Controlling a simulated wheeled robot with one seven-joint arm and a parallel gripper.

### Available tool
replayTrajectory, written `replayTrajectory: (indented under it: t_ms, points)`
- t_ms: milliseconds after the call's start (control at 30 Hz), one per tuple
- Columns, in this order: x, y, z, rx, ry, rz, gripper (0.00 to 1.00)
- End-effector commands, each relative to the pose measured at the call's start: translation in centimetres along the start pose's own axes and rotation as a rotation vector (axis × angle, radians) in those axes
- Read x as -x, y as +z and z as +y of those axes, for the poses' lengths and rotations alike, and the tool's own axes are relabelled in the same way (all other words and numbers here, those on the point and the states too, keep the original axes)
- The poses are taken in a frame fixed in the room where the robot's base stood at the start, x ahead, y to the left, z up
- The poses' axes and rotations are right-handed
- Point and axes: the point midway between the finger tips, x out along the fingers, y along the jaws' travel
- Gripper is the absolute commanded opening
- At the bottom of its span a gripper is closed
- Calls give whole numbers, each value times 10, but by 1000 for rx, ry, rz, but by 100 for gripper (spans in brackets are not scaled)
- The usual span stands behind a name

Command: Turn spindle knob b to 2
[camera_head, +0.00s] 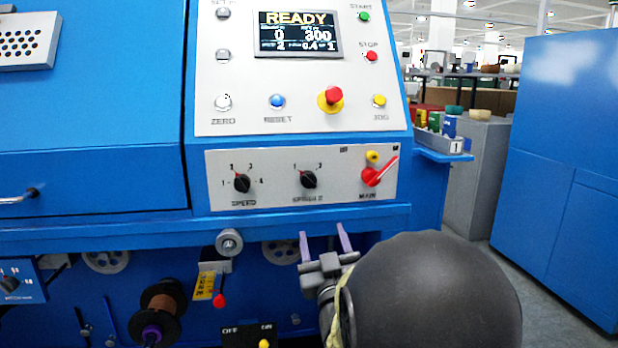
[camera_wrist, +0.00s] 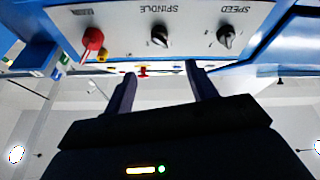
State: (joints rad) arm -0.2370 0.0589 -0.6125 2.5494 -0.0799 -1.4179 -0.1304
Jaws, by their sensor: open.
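The spindle knob (camera_head: 308,180) is a small black rotary knob on the lower grey panel of the blue machine, between the speed knob and the red main switch. Marks stand at its upper left and upper right. Its pointer appears to lean to the upper left, but it is too small to be sure. My gripper (camera_head: 323,235) is open and empty, below the panel and slightly right of the knob. The wrist view is upside down; it shows the spindle knob (camera_wrist: 160,36) beyond my gripper (camera_wrist: 160,76), with the fingers apart and not touching it.
The speed knob (camera_head: 242,183) is left of the spindle knob, and the red main switch (camera_head: 371,176) is to its right. A blue ledge (camera_head: 290,218) runs below the panel. A grey roller (camera_head: 229,242) sticks out below it. The upper panel has a display (camera_head: 299,35) and several buttons.

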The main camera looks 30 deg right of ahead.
Motion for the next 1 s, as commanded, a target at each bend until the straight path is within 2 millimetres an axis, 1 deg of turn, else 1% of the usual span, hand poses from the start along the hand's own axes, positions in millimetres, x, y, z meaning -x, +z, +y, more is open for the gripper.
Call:
replayTrajectory:
  t_ms: [33, 367, 567, 667, 1000]
  points:
    - [-4, -4, 1, 2, -1, -4, 57]
    - [-16, -3, 1, 0, -5, -4, 57]
    - [-46, -3, 0, 1, -7, -2, 57]
    - [-61, 0, 0, -2, -6, 3, 57]
    - [-117, 1, 0, 0, -5, 1, 57]
